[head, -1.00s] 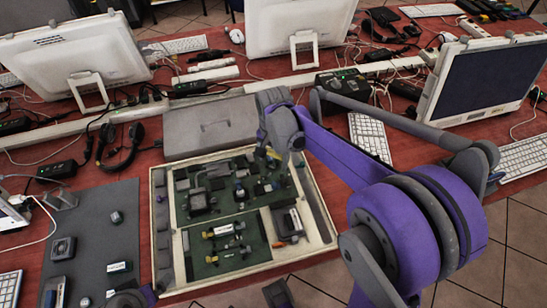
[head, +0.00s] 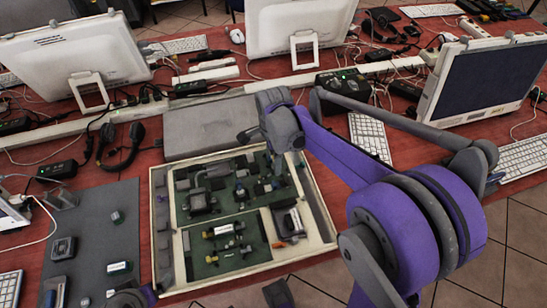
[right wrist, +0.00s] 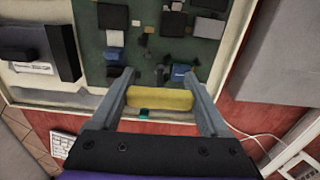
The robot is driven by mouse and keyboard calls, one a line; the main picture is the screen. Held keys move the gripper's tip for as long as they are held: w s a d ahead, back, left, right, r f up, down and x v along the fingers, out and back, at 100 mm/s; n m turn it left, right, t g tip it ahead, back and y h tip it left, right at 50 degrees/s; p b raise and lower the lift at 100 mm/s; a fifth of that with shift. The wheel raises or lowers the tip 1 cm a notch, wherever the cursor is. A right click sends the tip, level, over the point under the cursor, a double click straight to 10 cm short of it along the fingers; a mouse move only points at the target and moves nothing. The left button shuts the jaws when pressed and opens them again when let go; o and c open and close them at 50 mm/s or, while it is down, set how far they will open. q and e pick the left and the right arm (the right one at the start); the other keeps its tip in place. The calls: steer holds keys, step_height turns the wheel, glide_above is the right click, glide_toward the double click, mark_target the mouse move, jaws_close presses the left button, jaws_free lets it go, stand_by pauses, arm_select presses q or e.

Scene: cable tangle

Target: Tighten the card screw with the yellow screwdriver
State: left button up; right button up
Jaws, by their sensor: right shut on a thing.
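In the right wrist view, the yellow screwdriver handle (right wrist: 160,98) lies crosswise between the two fingers of my right gripper (right wrist: 164,92), which is shut on it. In the head view, my right gripper (head: 248,134) is partly hidden by its wrist, above the back edge of the open case, and the screwdriver cannot be made out there. The green circuit board (head: 245,205) lies in the open pale case (head: 160,232); it shows in the wrist view (right wrist: 193,52) beyond the handle. I cannot pick out the card screw. The screwdriver's shaft and tip are not clearly visible.
A grey closed box (head: 210,127) stands behind the case. A dark mat (head: 95,230) with several small parts lies to its left. Monitors, keyboards and cables crowd the back. A white-labelled dark block (right wrist: 40,52) sits on the case in the wrist view.

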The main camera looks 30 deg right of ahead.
steer(key=shift+r+p, duration=2.5)
steer(key=shift+r, duration=1)
